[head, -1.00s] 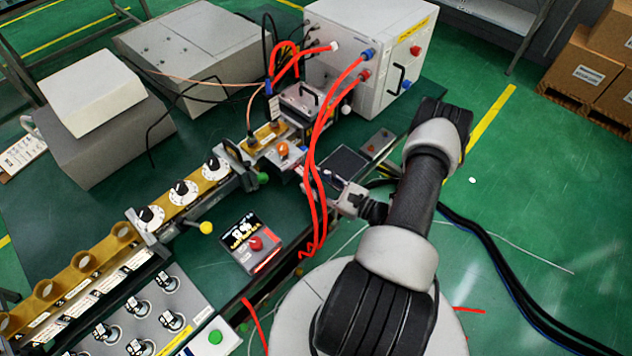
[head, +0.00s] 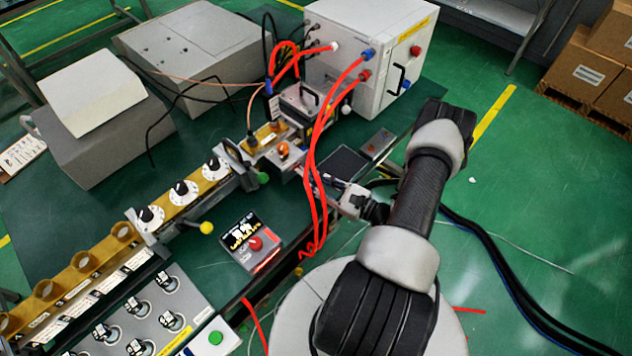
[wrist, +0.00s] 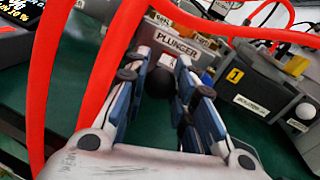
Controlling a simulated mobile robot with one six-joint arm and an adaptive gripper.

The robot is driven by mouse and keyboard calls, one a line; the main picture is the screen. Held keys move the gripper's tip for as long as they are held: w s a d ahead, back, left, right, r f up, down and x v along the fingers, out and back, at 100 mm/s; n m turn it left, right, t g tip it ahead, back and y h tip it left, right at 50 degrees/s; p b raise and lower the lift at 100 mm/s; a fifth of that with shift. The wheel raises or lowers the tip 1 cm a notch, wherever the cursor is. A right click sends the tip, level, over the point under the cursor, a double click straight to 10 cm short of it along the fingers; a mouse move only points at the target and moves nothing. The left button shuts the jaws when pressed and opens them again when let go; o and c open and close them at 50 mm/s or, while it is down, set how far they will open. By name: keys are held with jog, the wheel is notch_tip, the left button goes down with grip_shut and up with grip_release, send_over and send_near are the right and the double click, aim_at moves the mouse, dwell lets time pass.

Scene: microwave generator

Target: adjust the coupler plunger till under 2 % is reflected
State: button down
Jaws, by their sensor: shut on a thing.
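In the wrist view my gripper (wrist: 178,88) is shut on the dark round knob of the coupler plunger (wrist: 187,82), just below a grey plate labelled PLUNGER (wrist: 179,49). The fingers hide the knob's sides. In the head view my gripper (head: 335,189) reaches in from the right at the coupler end of the waveguide, partly behind red hoses.
Red hoses (head: 318,165) hang from the white cabinet (head: 368,60) and pass very close to my gripper. A waveguide with dials (head: 183,190) runs to the left. Green floor at the right is mostly clear.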

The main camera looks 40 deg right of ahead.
jog(key=shift+v, duration=0.95)
jog(key=c, duration=1.3)
grip_release()
jog(key=shift+a, duration=0.15)
jog(key=v, duration=1.2)
jog(key=shift+w, duration=0.1)
